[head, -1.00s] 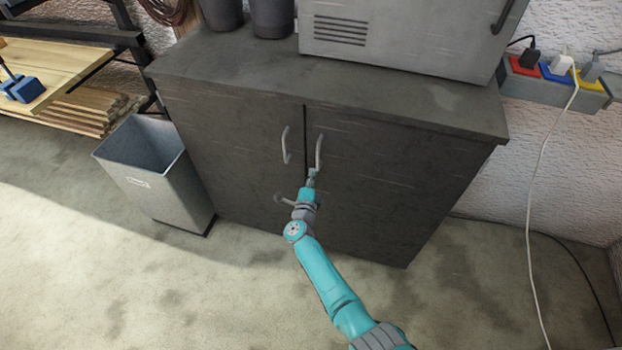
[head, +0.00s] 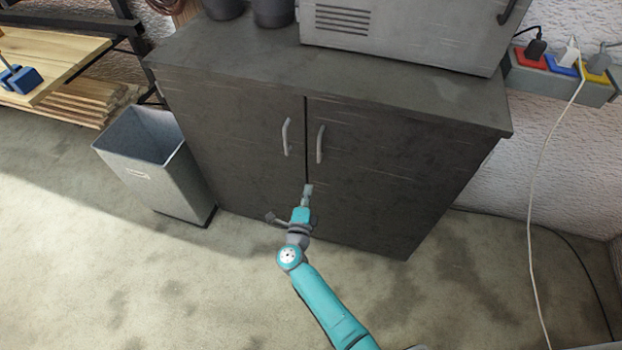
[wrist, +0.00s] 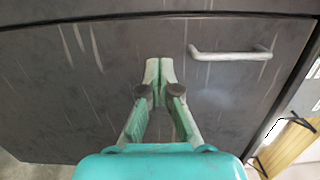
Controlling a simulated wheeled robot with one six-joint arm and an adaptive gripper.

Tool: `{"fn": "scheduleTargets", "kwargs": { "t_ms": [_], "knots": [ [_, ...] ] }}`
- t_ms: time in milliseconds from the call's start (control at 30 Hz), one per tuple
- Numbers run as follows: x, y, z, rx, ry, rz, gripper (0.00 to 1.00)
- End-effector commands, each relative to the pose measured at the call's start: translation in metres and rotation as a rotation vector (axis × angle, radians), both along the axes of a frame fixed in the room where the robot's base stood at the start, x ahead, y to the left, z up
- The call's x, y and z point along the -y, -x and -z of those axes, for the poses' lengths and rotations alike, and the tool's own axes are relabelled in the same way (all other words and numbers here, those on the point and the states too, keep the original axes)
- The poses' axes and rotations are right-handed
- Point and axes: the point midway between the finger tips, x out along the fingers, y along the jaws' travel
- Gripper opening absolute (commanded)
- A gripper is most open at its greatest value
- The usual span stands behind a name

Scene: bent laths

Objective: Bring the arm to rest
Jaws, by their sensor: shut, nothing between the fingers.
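My gripper (head: 308,188) is shut and empty, in front of the dark cabinet (head: 250,140) and below its two door handles. In the wrist view my gripper (wrist: 160,72) shows its two fingertips together against the background of a dark door, with one pale bar handle (wrist: 230,53) to the right and apart from the fingers. In the head view the left handle (head: 286,137) and the right handle (head: 320,144) are both free. Both cabinet doors look shut. My teal arm reaches up from the bottom of the head view.
A grey bin (head: 155,165) stands left of the cabinet. A grey metal box (head: 400,35) and dark pots (head: 272,12) stand on top. A power strip (head: 560,75) with a hanging white cable (head: 533,200) is at the right. The floor in front is clear.

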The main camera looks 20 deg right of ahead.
Motion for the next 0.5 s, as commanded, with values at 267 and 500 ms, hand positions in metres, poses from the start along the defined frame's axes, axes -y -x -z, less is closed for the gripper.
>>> {"fn": "scheduleTargets", "kwargs": {
  "t_ms": [267, 500],
  "knots": [
    [-0.009, 0.016, 0.000, 0.000, 0.001, -0.001, 0.00],
    [-0.008, 0.018, 0.001, -0.003, 0.007, -0.002, 0.00]
  ]
}}
